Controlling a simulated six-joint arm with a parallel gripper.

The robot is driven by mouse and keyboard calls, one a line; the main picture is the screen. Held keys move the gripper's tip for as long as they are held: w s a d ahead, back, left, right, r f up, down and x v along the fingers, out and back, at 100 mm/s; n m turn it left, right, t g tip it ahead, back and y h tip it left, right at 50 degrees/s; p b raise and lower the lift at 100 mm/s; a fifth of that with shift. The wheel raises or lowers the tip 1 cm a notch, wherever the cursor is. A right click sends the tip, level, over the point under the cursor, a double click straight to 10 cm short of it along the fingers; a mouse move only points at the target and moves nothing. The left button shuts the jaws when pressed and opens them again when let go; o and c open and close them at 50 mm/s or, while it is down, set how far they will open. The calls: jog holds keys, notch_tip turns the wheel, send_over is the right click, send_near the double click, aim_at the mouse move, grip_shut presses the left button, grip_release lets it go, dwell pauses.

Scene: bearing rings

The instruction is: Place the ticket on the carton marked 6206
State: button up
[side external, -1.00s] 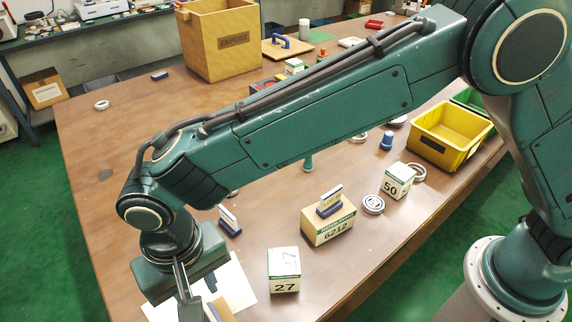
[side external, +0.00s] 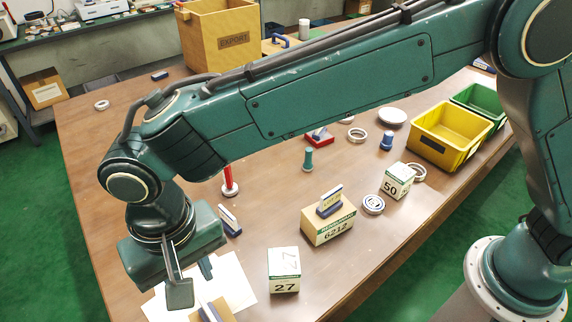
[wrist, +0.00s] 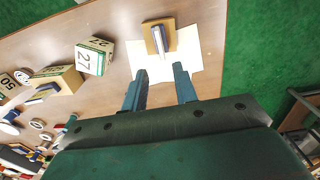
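My gripper (side external: 192,280) hangs above the white paper at the table's near left; its two fingers are apart with nothing visible between them. The wrist view also shows my gripper (wrist: 161,76) open. A tan carton (wrist: 151,37) lies on the paper ahead of the fingers, with a blue-and-white ticket-like piece (wrist: 158,41) on it. In the side view this carton (side external: 224,309) is cut by the bottom edge. Another carton (side external: 322,230) is marked 6212 and carries a similar blue-and-white piece (side external: 330,201). I cannot read 6206 anywhere.
A white box marked 27 (side external: 284,270) stands just right of the white paper (side external: 240,283). A blue-based stand (side external: 230,221) and red-handled stamp (side external: 230,178) are behind. A box marked 50 (side external: 397,181), rings and a yellow bin (side external: 450,136) are farther right.

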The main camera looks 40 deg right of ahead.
jog(key=w+d+r+t, duration=0.1)
jog(key=d+r, duration=0.4)
jog(key=d, duration=0.3)
jog(key=d+r+y, duration=0.1)
jog(key=d+r, duration=0.4)
jog(key=d, duration=0.4)
jog(key=w+d+r+t, duration=0.1)
jog(key=d+r, duration=0.4)
jog(key=d, duration=0.3)
jog(key=s+d+f+t+h, duration=0.1)
jog(key=s+d+t, duration=0.2)
jog(key=s+d, duration=1.2)
jog(key=d, duration=0.3)
jog(key=shift+s+d+t, duration=0.15)
jog(key=shift+d+t, duration=0.1)
jog(key=shift+t, duration=0.05)
